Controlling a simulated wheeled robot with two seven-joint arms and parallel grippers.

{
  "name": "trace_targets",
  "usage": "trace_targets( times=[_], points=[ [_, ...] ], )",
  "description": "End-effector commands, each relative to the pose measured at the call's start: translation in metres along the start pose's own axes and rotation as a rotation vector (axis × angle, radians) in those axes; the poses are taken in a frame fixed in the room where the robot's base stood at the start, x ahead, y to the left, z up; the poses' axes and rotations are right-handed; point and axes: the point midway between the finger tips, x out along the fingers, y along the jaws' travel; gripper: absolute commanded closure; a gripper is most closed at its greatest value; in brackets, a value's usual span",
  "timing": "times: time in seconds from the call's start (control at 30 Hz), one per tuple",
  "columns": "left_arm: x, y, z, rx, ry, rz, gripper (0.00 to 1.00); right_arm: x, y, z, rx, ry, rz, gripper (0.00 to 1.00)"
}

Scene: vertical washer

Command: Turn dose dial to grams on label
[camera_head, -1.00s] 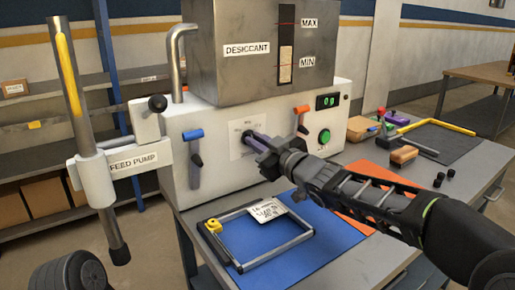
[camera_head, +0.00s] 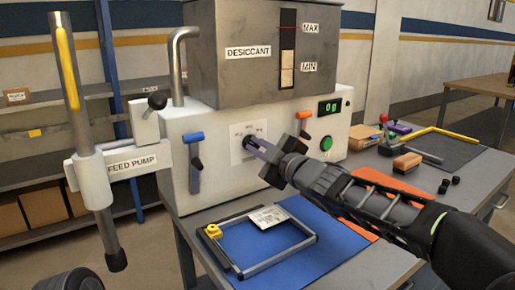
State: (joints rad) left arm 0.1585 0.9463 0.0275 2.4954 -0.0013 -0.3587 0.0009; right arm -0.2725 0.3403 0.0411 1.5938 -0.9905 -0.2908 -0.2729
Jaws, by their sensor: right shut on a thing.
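The dose dial sits on a white marked plate (camera_head: 238,152) on the front of the machine (camera_head: 220,180). The dial itself is mostly hidden by my right gripper (camera_head: 256,149), which is shut on it. Marks around the dial are too small to read. The display (camera_head: 329,106) at the upper right of the panel reads 0g. A white label (camera_head: 269,217) lies on the metal frame on the blue mat; its print is too small to read. My left gripper is not in view.
A blue-handled lever (camera_head: 194,160) is left of the dial; an orange-handled lever (camera_head: 304,125) and a green button (camera_head: 326,143) are right of it. The feed pump (camera_head: 120,163) stands at left. The metal frame (camera_head: 285,257) lies below on the blue mat (camera_head: 345,243).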

Motion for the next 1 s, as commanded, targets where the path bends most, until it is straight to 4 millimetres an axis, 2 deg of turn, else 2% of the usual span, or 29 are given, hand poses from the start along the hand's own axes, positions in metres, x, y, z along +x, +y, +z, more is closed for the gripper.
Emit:
trace_targets(
  times=[0.23, 0.27, 0.5, 0.8, 1.0],
  points=[
    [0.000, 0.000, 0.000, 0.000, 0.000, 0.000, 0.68, 0.000, -0.001, 0.001, -0.004, -0.003, -0.002, 1.00],
    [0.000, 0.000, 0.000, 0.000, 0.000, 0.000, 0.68, 0.000, -0.001, 0.001, -0.003, -0.003, -0.002, 0.88],
    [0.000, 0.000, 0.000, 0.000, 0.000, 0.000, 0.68, 0.000, -0.001, 0.001, -0.002, -0.002, -0.001, 0.68],
    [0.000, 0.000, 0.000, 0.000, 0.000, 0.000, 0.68, -0.002, 0.000, 0.000, -0.001, -0.001, 0.000, 0.67],
    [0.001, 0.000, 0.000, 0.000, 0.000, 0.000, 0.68, -0.021, 0.001, 0.001, -0.001, -0.002, 0.000, 0.67]
  ],
)
